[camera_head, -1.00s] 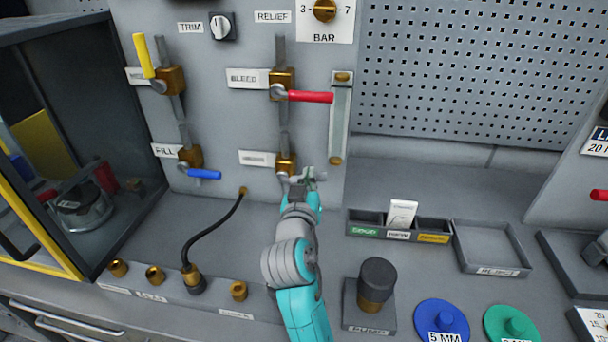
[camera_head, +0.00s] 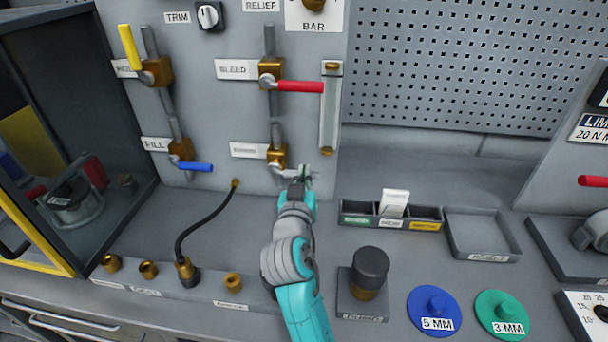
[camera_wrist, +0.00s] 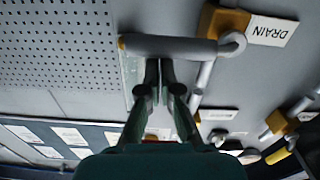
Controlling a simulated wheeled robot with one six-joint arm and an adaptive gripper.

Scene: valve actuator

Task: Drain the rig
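The drain valve (camera_head: 277,155) is a brass body low on the panel, below the bleed valve. Its DRAIN label (camera_wrist: 272,30) reads upside down in the wrist view. Its grey lever (camera_wrist: 170,47) with an orange end lies across the pipe line, pointing right in the head view. My gripper (camera_head: 303,176) is at this lever. In the wrist view its two fingers (camera_wrist: 161,65) are nearly together, tips at the lever's edge, side by side along its length. They do not appear to enclose the lever; I cannot tell whether they touch it.
The bleed valve's red lever (camera_head: 300,87) and sight tube (camera_head: 330,105) are above my gripper. The fill valve's blue lever (camera_head: 196,166) and a yellow upright lever (camera_head: 129,47) are left. A black hose (camera_head: 190,225) joins panel and bench. A capped plunger (camera_head: 369,270) stands right of my arm.

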